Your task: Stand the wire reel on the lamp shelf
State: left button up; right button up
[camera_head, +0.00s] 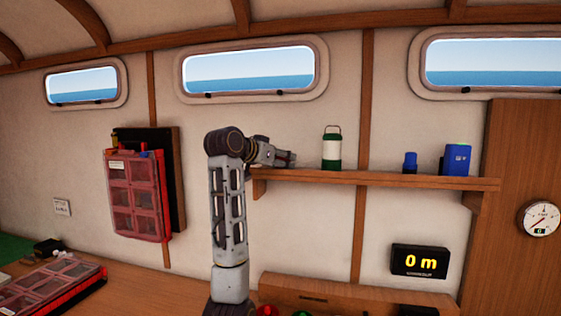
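The lamp shelf (370,180) is a long wooden board on the wall, right of the middle. A green and white lantern (332,148) stands upright on it. My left gripper (290,160) is at the shelf's left end, pointing right, just above the board and left of the lantern. It is small and seen from the side, so whether its fingers are open or hold anything does not show. I cannot make out a wire reel for certain. My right gripper is out of view.
A small blue item (410,162) and a blue box (456,159) stand on the shelf's right part. The board is bare between lantern and blue item. A red compartment case (137,195) hangs at left; another (50,288) lies below. A depth display (419,261) is under the shelf.

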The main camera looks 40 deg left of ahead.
pick_arm(q)
jog(key=o, duration=0.5)
jog(key=shift+c, duration=0.2)
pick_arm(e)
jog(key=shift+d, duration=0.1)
pick_arm(q)
jog(key=shift+r, duration=0.2)
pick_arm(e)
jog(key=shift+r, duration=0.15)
pick_arm(q)
jog(key=shift+s+r, duration=0.2)
jog(key=shift+s, duration=0.5)
jog(key=v, duration=1)
jog(key=shift+s+b, duration=0.3)
jog(key=shift+b, duration=0.15)
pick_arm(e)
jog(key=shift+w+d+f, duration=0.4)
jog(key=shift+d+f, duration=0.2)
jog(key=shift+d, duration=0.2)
pick_arm(q)
jog(key=shift+r, duration=0.1)
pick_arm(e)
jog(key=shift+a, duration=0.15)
